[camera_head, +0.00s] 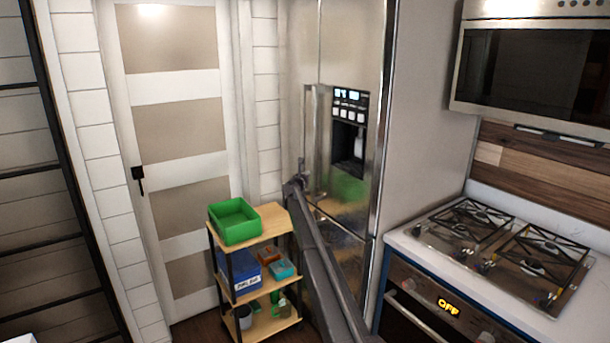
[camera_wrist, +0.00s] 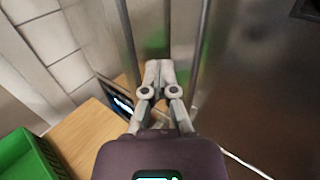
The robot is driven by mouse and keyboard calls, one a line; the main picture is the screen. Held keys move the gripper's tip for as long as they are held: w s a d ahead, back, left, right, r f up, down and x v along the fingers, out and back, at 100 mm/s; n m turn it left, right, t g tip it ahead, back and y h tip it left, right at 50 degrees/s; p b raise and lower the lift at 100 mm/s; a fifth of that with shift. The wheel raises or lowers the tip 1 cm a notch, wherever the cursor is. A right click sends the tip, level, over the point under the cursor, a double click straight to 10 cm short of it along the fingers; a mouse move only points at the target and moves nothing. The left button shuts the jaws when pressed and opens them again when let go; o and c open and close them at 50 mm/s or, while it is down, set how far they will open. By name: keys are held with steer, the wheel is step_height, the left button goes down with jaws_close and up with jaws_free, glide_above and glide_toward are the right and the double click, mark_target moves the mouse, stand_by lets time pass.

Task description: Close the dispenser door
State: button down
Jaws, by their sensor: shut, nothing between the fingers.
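The dispenser door (camera_head: 348,45) is the steel fridge door with the water and ice dispenser (camera_head: 348,130) set in it. It stands upright in the middle of the head view, and its steel face also fills the right of the wrist view (camera_wrist: 265,85). I cannot tell how far ajar it is. A vertical bar handle (camera_head: 308,125) runs along its left side. My gripper (camera_head: 301,165) is at the lower part of the handles. In the wrist view my gripper (camera_wrist: 160,65) is shut and empty, its fingertips between two vertical bars. I cannot tell whether it touches either bar.
A wooden-shelved cart (camera_head: 268,236) with a green bin (camera_head: 233,221) stands close to the left of my arm. A gas hob (camera_head: 505,250) and oven (camera_head: 430,305) are at the right. A panelled door (camera_head: 180,85) is behind the cart.

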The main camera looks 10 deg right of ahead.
steer(key=shift+w+d, duration=0.25)
steer(key=shift+d, duration=0.25)
steer(key=s+a, duration=0.3)
steer(key=a, duration=0.4)
steer(key=s+a, duration=0.3)
steer(key=a, duration=0.3)
steer(key=shift+s+a, duration=0.3)
steer(key=shift+a, duration=0.05)
steer(key=shift+s, duration=0.1)
